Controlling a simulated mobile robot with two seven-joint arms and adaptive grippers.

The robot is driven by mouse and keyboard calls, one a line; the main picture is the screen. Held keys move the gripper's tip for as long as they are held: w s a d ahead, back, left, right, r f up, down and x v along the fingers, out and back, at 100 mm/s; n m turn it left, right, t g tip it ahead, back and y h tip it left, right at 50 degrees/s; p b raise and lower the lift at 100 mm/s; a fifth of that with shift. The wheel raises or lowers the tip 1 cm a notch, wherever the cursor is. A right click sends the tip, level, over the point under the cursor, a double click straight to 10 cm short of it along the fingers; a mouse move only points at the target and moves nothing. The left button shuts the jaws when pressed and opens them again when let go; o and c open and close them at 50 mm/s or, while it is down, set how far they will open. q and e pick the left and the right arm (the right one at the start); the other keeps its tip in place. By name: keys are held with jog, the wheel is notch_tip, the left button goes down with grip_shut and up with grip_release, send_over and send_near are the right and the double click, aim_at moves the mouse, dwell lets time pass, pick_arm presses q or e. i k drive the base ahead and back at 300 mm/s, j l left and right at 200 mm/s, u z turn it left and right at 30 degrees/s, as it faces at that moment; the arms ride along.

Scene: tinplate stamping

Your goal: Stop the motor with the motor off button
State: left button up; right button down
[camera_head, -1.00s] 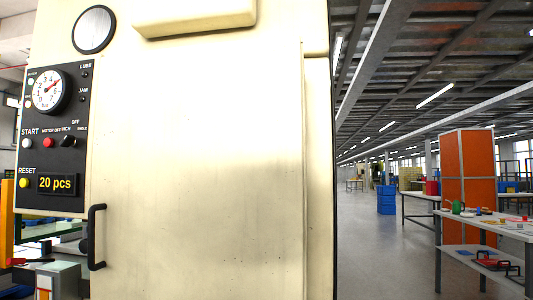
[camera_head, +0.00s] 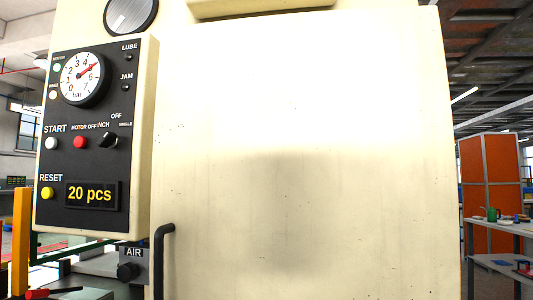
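The red motor off button (camera_head: 80,142) sits on the black control panel (camera_head: 75,222) at the left of the camera_head view. The label MOTOR OFF is above it. A white START button (camera_head: 51,144) is to its left and a black selector knob (camera_head: 108,141) to its right. A yellow RESET button (camera_head: 47,193) is below, beside a display (camera_head: 91,194) reading 20 pcs. A pressure gauge (camera_head: 83,79) with a red needle is above. The MOTOR lamp (camera_head: 57,68) looks pale green. Neither of my grippers is in view.
The cream machine cabinet (camera_head: 300,130) fills the middle, with a black handle (camera_head: 161,262) low on it. A yellow post (camera_head: 21,243) stands at lower left. An orange partition (camera_head: 488,185) and a work table (camera_head: 505,228) are at the right.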

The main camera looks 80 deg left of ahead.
aim_at(80, 142)
jog(key=k+j, duration=0.3)
jog(key=k, duration=0.2)
jog(key=k+j, duration=0.3)
jog(key=k, duration=0.15)
jog(key=k+j, duration=1.1)
jog(key=j, duration=0.15)
jog(key=k+j, duration=0.3)
jog(key=j, duration=0.15)
jog(key=k+j, duration=0.3)
jog(key=j, duration=0.15)
